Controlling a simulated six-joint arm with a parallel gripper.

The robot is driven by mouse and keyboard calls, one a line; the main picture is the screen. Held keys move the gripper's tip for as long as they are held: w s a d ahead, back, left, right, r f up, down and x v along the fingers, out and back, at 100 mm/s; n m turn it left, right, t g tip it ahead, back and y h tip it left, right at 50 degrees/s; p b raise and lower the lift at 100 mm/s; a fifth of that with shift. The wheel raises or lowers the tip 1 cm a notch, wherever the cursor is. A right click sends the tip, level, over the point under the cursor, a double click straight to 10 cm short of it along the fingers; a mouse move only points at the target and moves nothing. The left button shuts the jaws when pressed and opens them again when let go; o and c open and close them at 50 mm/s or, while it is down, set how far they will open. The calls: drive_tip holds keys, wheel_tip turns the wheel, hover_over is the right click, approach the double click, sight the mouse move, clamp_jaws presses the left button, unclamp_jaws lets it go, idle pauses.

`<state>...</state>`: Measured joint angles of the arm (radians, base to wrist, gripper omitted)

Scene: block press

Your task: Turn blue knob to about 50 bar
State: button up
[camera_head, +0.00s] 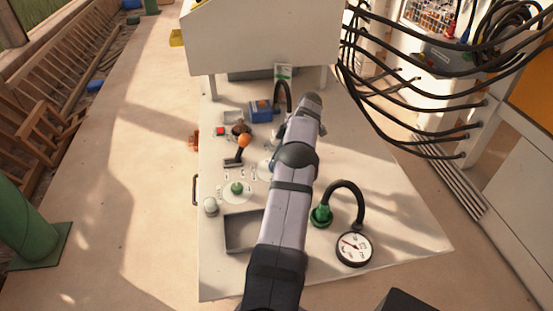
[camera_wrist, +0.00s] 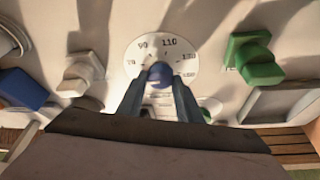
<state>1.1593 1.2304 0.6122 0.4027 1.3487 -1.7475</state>
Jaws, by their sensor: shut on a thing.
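In the wrist view, the blue knob (camera_wrist: 160,74) sits on a white round dial (camera_wrist: 190,58) marked with numbers including 70, 90 and 110. My gripper (camera_wrist: 160,84) is shut on the knob, one dark finger on each side. The knob's pointer and exact setting are hard to make out. In the head view my arm covers the gripper and most of the blue knob; part of its pale dial (camera_head: 264,169) shows left of the arm. A round white gauge (camera_head: 354,249) with a red needle stands at the panel's front right; its numbers are too small to read.
A green knob (camera_head: 236,188), an orange-topped lever (camera_head: 243,141), a red button (camera_head: 220,131) and a white knob (camera_head: 211,206) lie left of my arm. A grey tray (camera_head: 229,239) is in front of them. A green hose fitting (camera_head: 321,215) stands close right of my arm.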

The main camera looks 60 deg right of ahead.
drive_tip(key=shift+f, duration=0.1)
idle(0.4)
drive_tip(key=o, duration=1)
drive_tip(key=shift+p+v, duration=0.45)
drive_tip(key=shift+v, duration=3.25)
